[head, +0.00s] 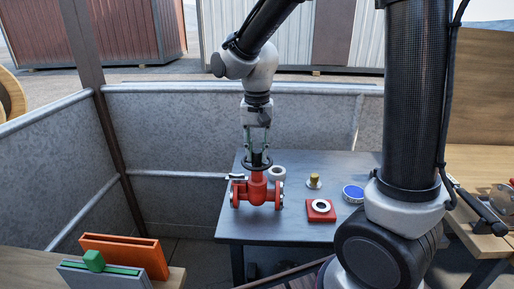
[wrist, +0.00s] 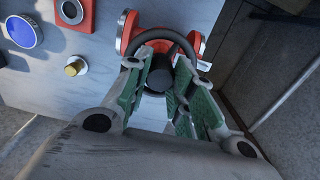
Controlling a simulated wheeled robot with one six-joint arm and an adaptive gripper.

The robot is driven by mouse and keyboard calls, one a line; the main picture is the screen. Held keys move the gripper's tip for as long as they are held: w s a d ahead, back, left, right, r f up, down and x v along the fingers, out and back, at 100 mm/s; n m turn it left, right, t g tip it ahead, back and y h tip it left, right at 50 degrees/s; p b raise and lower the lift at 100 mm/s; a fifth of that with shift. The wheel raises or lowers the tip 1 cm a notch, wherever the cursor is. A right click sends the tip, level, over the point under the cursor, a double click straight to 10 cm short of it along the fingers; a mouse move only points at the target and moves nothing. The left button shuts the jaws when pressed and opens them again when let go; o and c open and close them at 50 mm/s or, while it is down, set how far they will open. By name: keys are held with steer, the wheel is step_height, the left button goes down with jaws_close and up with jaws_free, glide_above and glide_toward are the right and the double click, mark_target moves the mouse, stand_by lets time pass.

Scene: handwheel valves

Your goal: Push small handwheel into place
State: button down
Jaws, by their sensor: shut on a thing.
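The red valve (head: 257,192) stands upright on the grey table, with a round flange on each side; it also shows in the wrist view (wrist: 130,35). The small black handwheel (head: 266,163) is at the top of the valve's stem. In the wrist view its black rim (wrist: 188,46) appears over the red body, with a dark hub (wrist: 160,79) between my fingers. My gripper (head: 257,152) points straight down above the valve. In the wrist view my gripper (wrist: 160,72) has its green-padded fingers on either side of the hub, shut on the handwheel. Whether the wheel is fully seated is hidden.
An orange holder (head: 120,254) stands on a wooden bench at front left. Metal panels (head: 190,125) stand behind.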

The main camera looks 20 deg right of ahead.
steer(key=shift+f, duration=0.15)
steer(key=c, duration=1.1)
jaws_free()
steer(key=shift+c, duration=0.2)
step_height(320, 180, up, 12)
